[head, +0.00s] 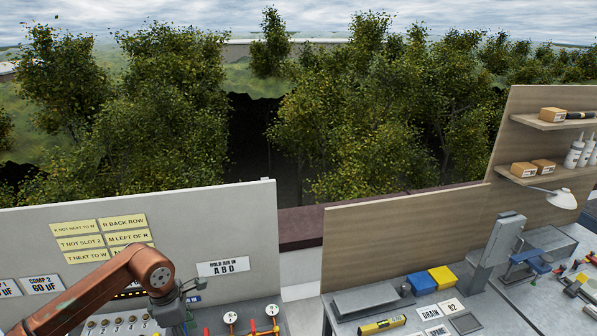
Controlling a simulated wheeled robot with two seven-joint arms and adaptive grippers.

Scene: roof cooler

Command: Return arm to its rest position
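My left arm (85,290) comes in from the lower left, rust-brown, and bends down at a round joint in front of the pale panel. A dark grey part at its end, apparently my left gripper (172,308), is over the near edge of the panel's bench. Its fingers are small and partly hidden, so I cannot tell whether it is open or shut or holds anything. My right arm and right gripper are not in view.
Gauges (231,318) and red valves stand beside the gripper. A gap separates it from a wood-backed bench (400,240) with blue and yellow boxes (441,277).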

